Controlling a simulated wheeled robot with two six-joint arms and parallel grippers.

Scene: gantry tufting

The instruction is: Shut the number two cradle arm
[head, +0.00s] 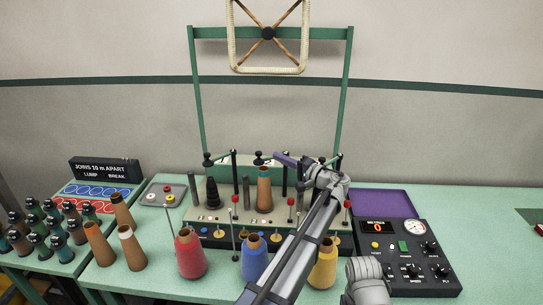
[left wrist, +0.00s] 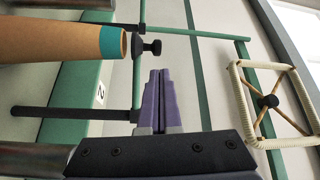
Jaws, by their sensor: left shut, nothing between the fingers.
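The number two cradle arm (left wrist: 137,76) is a thin green bar with a black knob (left wrist: 152,47), beside a panel marked 2 (left wrist: 99,95). It joins a black post (left wrist: 75,113). In the head view its knob (head: 258,158) is out to the left of the post, above a brown cone (head: 264,190). My left gripper (head: 279,157) is shut and empty, its purple fingertips (left wrist: 158,72) close to the knob. I cannot tell whether they touch. The cone (left wrist: 60,42) has a teal end in the wrist view.
Neighbouring cradle arms have knobs at left (head: 208,158) and right (head: 322,160). Red (head: 190,256), blue (head: 255,260) and yellow (head: 323,266) yarn cones stand in front. A control box (head: 408,250) and purple tray (head: 383,203) are at right. A cream frame (head: 268,70) hangs above.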

